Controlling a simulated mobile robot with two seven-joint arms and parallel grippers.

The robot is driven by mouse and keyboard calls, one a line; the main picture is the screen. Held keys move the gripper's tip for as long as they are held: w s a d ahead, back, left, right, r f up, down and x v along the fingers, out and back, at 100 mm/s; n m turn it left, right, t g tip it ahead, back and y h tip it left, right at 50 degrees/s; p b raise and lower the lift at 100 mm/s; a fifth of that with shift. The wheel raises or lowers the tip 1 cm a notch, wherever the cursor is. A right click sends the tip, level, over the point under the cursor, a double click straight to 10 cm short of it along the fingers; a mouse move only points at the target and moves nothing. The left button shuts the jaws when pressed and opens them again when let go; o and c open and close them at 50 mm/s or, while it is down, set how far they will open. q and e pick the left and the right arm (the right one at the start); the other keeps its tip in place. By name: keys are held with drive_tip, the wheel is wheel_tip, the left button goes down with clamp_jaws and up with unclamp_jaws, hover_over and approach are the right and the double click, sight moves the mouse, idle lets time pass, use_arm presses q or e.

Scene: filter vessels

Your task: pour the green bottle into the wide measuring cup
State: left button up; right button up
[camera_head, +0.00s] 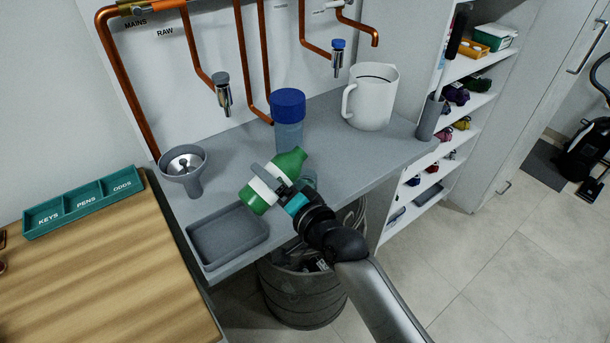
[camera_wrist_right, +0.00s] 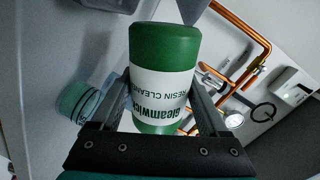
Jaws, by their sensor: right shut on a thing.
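My right gripper (camera_head: 272,184) is shut on the green bottle (camera_head: 290,162) around its white label band. A clear, greenish cup (camera_head: 309,177), seemingly the measuring cup, is mostly hidden behind the bottle and gripper. It also shows in the right wrist view (camera_wrist_right: 78,100), left of the bottle and apart from it. No liquid stream is visible.
A blue-lidded container (camera_head: 288,118) stands close behind the bottle. A white jug (camera_head: 371,98) is farther right. A grey funnel (camera_head: 184,168) and a grey tray (camera_head: 228,237) are on the left. A bin (camera_head: 303,295) stands below the counter edge. Copper pipes line the wall.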

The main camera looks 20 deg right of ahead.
drive_tip(key=shift+w+d+r+n+p, duration=0.2)
drive_tip(key=shift+r+n+p, duration=0.25)
drive_tip(key=shift+n+p, duration=0.35)
drive_tip(key=shift+d+f+n+b, duration=0.2)
drive_tip(key=shift+f+n+b, duration=0.2)
drive_tip(key=shift+n, duration=0.2)
drive_tip(key=shift+w+d+f+n, duration=0.1)
drive_tip(key=shift+d+f+n, duration=0.05)
drive_tip(key=shift+f+n, duration=0.25)
drive_tip(key=shift+w+d+r+n+t+h+p, duration=0.15)
drive_tip(key=shift+r+n+t+h+p, duration=0.2)
drive_tip(key=shift+n, duration=0.35)
drive_tip(key=n, duration=0.1)
drive_tip(key=n+p, duration=0.1)
drive_tip(key=shift+s+a+n, duration=0.25)
drive_tip(key=shift+a+n, duration=0.05)
drive_tip(key=shift+a, duration=0.1)
drive_tip(key=shift+a+f+n+t, duration=0.2)
drive_tip(key=shift+n+t, duration=0.25)
drive_tip(key=shift+n, duration=0.65)
drive_tip(key=shift+s+a+r+n+p, duration=0.15)
drive_tip(key=shift+r+n+p, duration=0.45)
drive_tip(key=shift+n, duration=0.6)
